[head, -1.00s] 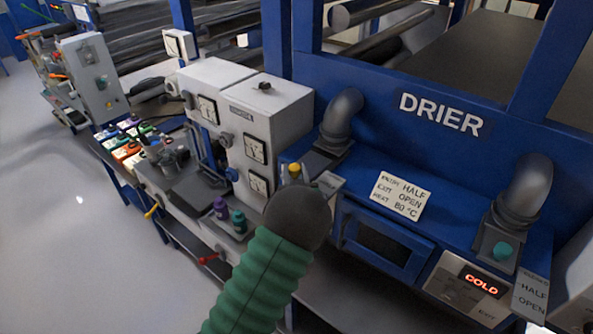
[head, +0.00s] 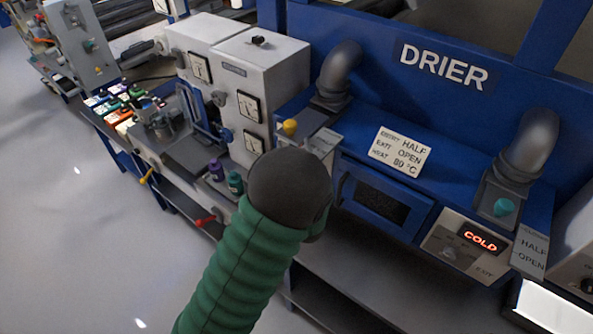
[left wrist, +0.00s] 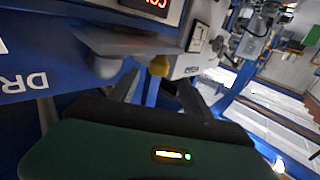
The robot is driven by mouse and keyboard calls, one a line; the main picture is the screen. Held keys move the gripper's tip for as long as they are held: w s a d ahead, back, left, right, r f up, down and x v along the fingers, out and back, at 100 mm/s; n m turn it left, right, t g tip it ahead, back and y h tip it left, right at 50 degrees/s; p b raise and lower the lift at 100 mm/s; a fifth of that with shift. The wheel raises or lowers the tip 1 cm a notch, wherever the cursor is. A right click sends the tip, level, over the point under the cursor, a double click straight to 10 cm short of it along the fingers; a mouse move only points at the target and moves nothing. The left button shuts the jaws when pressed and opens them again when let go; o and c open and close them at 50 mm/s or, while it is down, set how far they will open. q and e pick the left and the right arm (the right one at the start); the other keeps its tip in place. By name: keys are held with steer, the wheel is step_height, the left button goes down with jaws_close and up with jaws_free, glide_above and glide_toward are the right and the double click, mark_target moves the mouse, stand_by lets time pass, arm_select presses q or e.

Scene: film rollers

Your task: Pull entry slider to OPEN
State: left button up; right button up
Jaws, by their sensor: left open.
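The yellow knob (head: 290,127) stands on the drier's left end, below the left pipe elbow, beside a small label plate (head: 323,141) too small to read. I take it for the entry slider's knob. My left gripper (head: 292,190) appears just in front of and below the knob; its dark wrist hides its fingers in the head view. In the left wrist view my left gripper (left wrist: 160,88) is open and empty, with the yellow knob (left wrist: 158,66) just beyond the gap between its fingers. Contact is not visible. My right gripper is out of view.
A teal knob (head: 503,207) stands at the right pipe, near a HALF/OPEN label (head: 532,250). A sign (head: 400,150) and a red COLD display (head: 481,238) are on the drier. Grey gauge cabinets (head: 255,85) and purple and teal bottles (head: 216,170) stand left of the gripper.

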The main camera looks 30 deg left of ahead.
arm_select(q)
steer(key=b+v, duration=0.1)
steer(key=v, duration=0.6)
steer(key=shift+s+b, duration=0.35)
steer(key=shift+f, duration=0.1)
steer(key=shift+d, duration=0.1)
